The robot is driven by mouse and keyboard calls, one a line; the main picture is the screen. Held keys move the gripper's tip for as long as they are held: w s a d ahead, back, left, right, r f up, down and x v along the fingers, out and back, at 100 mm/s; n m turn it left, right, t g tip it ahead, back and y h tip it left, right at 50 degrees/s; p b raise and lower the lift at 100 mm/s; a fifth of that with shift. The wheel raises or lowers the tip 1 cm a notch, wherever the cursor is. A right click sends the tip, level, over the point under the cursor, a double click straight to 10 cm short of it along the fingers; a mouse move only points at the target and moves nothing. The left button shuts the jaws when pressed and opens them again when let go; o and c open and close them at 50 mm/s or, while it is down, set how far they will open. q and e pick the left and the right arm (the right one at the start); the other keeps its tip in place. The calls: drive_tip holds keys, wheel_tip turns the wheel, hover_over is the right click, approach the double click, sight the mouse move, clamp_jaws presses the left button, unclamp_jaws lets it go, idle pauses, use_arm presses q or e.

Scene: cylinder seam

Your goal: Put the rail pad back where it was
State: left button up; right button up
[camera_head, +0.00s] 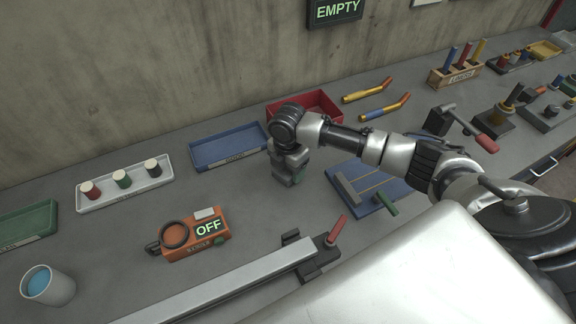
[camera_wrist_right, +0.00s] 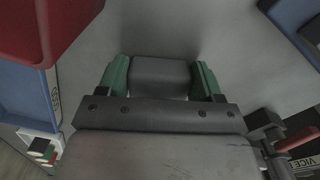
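My right gripper (camera_head: 290,178) points down over the grey bench, between the blue tray and the blue fixture board. In the right wrist view its two green fingers (camera_wrist_right: 160,78) stand on either side of a plain dark grey block (camera_wrist_right: 160,72). The block fills the gap and appears gripped; it looks like the rail pad, though no label shows. In the head view the block is mostly hidden by the gripper. A long pale rail (camera_head: 230,280) runs along the front of the bench, with a red-handled clamp (camera_head: 322,250) at its right end. My left gripper is not in view.
A blue tray (camera_head: 215,168) and red bin (camera_head: 335,121) lie behind the gripper. The blue board (camera_head: 350,204) lies to its right. An orange tester (camera_head: 180,248) reading OFF, a white tray of spools (camera_head: 150,183) and a cup (camera_head: 62,291) stand left. Bench near the gripper is bare.

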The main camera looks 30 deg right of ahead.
drive_tip(key=o, duration=0.4)
drive_tip(key=shift+o, duration=0.2)
wheel_tip(320, 180, up, 12)
drive_tip(key=b, duration=0.1)
drive_tip(key=shift+r, duration=0.2)
